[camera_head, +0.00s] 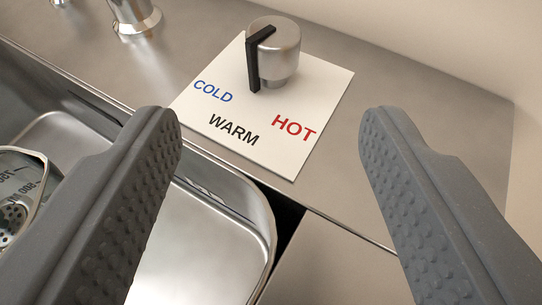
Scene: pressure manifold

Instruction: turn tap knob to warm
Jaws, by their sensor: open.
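The tap knob (280,50) is a short silver cylinder with a black bar across its front left side. It stands on a white label plate (263,110) on the steel counter. The plate reads COLD in blue at the left, WARM in black at the front and HOT in red at the right. The black bar's lower end points down, between COLD and WARM or near it; I cannot tell its exact setting. My gripper (270,125) is open, its two grey studded fingers wide apart on either side of the plate. The knob is beyond the fingertips and untouched.
A steel sink basin (205,240) lies at the lower left, with a marked measuring container (22,195) at its left edge. A chrome tap base (134,14) stands at the upper left. The wall (430,35) rises behind the counter. The counter (425,110) right of the plate is clear.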

